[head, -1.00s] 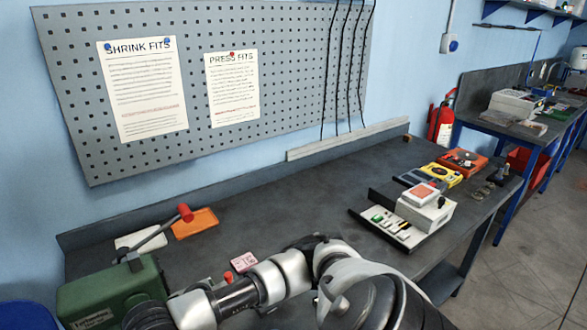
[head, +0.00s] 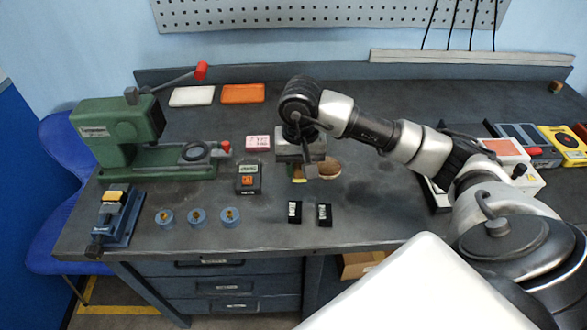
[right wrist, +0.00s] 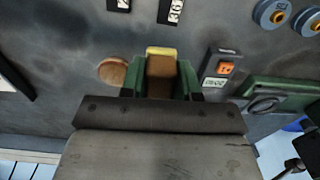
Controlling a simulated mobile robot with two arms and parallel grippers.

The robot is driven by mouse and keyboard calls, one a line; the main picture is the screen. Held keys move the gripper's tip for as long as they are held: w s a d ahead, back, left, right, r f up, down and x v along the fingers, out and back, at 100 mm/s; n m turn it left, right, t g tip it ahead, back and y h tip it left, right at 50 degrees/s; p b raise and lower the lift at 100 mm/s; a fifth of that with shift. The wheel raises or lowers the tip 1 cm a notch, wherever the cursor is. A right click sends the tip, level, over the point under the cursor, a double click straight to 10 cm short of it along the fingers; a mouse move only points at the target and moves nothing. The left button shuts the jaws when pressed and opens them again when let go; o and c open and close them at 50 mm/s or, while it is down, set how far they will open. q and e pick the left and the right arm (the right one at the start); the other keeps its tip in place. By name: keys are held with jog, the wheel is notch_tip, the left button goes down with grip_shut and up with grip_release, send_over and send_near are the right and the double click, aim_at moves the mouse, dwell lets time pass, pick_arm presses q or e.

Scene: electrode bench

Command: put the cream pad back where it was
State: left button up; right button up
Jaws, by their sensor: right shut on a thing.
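A flat cream pad (head: 192,96) lies on the bench at the back left, beside a flat orange pad (head: 243,93). My right gripper (head: 299,177) is over the middle of the bench, well to the right of and nearer than the cream pad. In the right wrist view, its green fingers (right wrist: 160,82) are shut on a brown block (right wrist: 161,68) with a yellow end (right wrist: 161,51). In the head view the gripper body mostly hides this block. I cannot tell whether the block touches the bench. My left gripper is not in view.
A round brown disc (head: 329,168) lies just right of my gripper. A green press (head: 120,130) stands at the left. A pink note (head: 258,142), a small black meter (head: 248,178), two black pieces (head: 295,212) and several blue rings (head: 197,216) lie nearby. The back centre is clear.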

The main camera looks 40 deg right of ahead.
jog(key=w+d+f, duration=0.1)
jog(key=w, duration=0.1)
jog(key=w+d+f+p, duration=0.1)
jog(key=w+f, duration=0.1)
jog(key=w, duration=0.1)
jog(key=w+d+f, duration=0.1)
jog(key=w+f, duration=0.1)
jog(key=w, duration=0.1)
jog(key=shift+d+p, duration=0.1)
jog(key=shift+p, duration=0.25)
notch_tip(320, 180, down, 4)
jog(key=shift+w+r+p, duration=0.1)
jog(key=shift+p, duration=0.6)
jog(key=shift+f, duration=0.2)
jog(key=shift+f, duration=0.1)
jog(key=shift+f+b, duration=0.15)
jog(key=shift+b, duration=0.2)
jog(key=o, duration=0.8)
jog(key=shift+o, duration=0.2)
